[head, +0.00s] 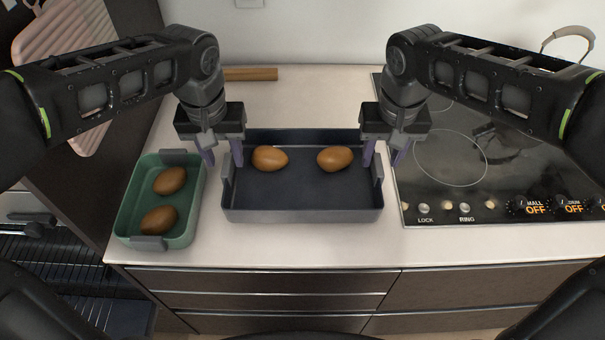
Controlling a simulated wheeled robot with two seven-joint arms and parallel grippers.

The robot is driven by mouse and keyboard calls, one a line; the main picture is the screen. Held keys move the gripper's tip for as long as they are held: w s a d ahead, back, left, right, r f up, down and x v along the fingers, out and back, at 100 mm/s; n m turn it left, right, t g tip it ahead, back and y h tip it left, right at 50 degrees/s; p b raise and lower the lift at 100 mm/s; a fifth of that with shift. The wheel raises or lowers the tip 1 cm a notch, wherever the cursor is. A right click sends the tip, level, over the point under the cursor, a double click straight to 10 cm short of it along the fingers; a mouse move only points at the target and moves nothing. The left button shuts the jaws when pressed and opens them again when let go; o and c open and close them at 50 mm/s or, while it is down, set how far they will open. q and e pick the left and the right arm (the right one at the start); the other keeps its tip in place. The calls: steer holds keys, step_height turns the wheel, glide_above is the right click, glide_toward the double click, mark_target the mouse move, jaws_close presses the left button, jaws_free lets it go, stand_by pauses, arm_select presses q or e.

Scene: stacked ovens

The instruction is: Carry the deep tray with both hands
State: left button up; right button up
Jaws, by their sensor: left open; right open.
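The deep tray (305,215) is dark grey-blue and rectangular, with a grey handle at each short end. It stands on the counter in the middle of the head view. Two brown egg-shaped things, one left (269,158) and one right (335,158), lie in it. My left gripper (222,155) is open, with its purple fingers above and around the tray's left end near the left handle (228,173). My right gripper (384,155) is open, with its fingers above and around the right end near the right handle (377,170). I cannot tell whether the fingers touch the handles.
A green tray (190,215) with two brown egg-shaped things stands close on the left, near the counter edge. A black cooktop (455,165) lies close on the right. A wooden rod (250,74) lies behind. Bare counter (300,247) shows in front of the deep tray.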

mark_target(226, 164)
arm_select(q)
steer(key=shift+w+f, duration=0.2)
steer(key=shift+f, duration=1.45)
arm_select(e)
steer(key=shift+w+f, duration=0.2)
steer(key=shift+f, duration=1.45)
arm_select(q)
jaws_close()
arm_select(e)
jaws_close()
arm_select(q)
steer(key=shift+r, duration=0.1)
arm_select(e)
steer(key=shift+r, duration=0.1)
